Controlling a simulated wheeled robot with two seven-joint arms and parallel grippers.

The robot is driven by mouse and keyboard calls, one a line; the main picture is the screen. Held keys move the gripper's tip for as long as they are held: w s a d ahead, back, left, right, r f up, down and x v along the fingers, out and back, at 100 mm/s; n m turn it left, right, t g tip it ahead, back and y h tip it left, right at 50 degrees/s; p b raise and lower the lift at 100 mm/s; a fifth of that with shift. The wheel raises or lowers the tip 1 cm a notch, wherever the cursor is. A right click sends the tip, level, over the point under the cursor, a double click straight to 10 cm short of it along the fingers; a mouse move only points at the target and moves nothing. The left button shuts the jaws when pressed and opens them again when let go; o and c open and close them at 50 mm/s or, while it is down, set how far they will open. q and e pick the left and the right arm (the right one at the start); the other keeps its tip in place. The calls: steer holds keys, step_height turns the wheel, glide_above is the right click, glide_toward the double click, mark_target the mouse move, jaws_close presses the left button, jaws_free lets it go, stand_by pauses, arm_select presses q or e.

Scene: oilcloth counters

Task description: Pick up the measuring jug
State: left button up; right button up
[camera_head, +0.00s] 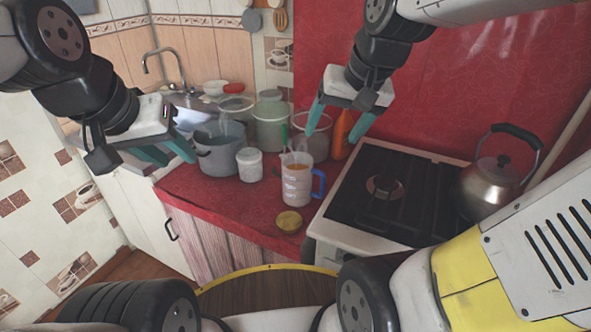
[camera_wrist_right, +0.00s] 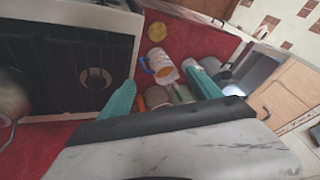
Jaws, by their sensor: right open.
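The measuring jug (camera_head: 297,181) stands upright on the red counter (camera_head: 215,200), with a blue handle on its right and yellowish contents. In the right wrist view the jug (camera_wrist_right: 159,65) lies beyond the fingertips, its blue handle to the left. My right gripper (camera_head: 338,119) is open and empty, above and behind the jug, apart from it. Its fingers also show in the right wrist view (camera_wrist_right: 165,83). My left gripper (camera_head: 172,152) is at the left, near the grey pot, with teal fingers pointing right; I cannot tell how far apart they are.
A grey pot (camera_head: 217,155), a white tub (camera_head: 249,164) and clear containers (camera_head: 271,125) crowd the counter left of the jug. An orange bottle (camera_head: 342,135) stands behind it. The stove (camera_head: 392,195) with a kettle (camera_head: 497,178) is right. A yellow round item (camera_head: 289,221) lies in front.

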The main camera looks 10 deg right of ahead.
steer(key=w+f+m+g, duration=0.25)
steer(key=w+f, duration=0.35)
steer(key=w, duration=0.4)
steer(key=m+g+h, duration=0.2)
steer(key=m, duration=0.1)
glide_above(318, 171)
step_height(318, 171, down, 13)
steer(key=shift+w+d+f, duration=0.1)
step_height(318, 171, down, 8)
steer(key=shift+f, duration=0.1)
jaws_close()
